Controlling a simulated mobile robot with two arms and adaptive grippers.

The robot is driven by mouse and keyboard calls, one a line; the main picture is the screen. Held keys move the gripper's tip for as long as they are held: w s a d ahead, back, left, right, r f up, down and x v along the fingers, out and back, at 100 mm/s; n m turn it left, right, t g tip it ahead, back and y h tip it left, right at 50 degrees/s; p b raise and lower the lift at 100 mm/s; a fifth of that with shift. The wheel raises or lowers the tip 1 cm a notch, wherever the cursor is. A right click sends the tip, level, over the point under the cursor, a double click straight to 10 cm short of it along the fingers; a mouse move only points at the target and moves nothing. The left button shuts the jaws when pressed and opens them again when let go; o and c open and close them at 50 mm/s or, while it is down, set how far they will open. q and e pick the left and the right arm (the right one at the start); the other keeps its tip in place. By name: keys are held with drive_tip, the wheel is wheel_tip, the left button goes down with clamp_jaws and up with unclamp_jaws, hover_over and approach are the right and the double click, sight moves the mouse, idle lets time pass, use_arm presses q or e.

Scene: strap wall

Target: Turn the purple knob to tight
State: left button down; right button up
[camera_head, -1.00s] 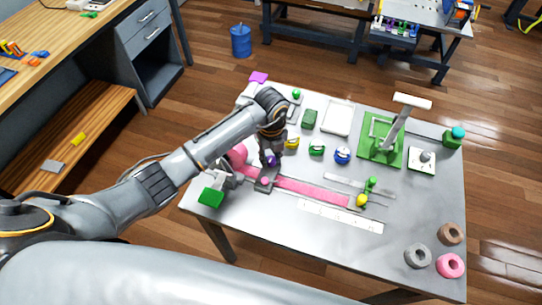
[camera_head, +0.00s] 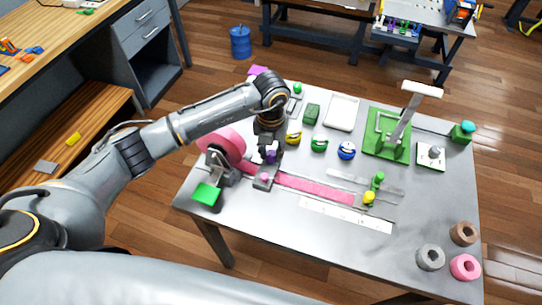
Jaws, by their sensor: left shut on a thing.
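The purple knob (camera_head: 271,155) shows just below my left gripper (camera_head: 269,151), on the dark grey block that the pink strap (camera_head: 315,190) runs through. My left gripper points down over it and is shut on the knob; the fingers hide part of it. Any mark for tight is too small to read. A smaller pinkish-purple piece (camera_head: 264,176) sits on the near part of the block. The pink roll (camera_head: 222,143) stands upright in its grey holder at left. My right gripper is not in view.
On the table stand yellow, green (camera_head: 319,144) and blue (camera_head: 346,150) pieces, a white tray (camera_head: 341,112), a green base with a lever (camera_head: 385,150), and loose rolls (camera_head: 464,267) at the near right. A white ruler strip (camera_head: 345,214) lies along the strap.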

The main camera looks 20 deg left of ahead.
sight(271, 153)
use_arm(q)
drive_tip(key=m+b, duration=0.6)
drive_tip(key=shift+f+b, duration=0.25)
drive_tip(key=shift+b, duration=0.05)
drive_tip(key=shift+r+m+b, duration=0.1)
drive_tip(key=shift+m+b, duration=0.95)
drive_tip(key=shift+m, duration=0.15)
drive_tip(key=shift+r+m+b, duration=0.15)
drive_tip(key=shift+m+b, duration=0.45)
drive_tip(key=shift+m, duration=0.1)
drive_tip(key=c, duration=1)
unclamp_jaws()
wheel_tip(271, 153, up, 12)
drive_tip(key=shift+r, duration=0.1)
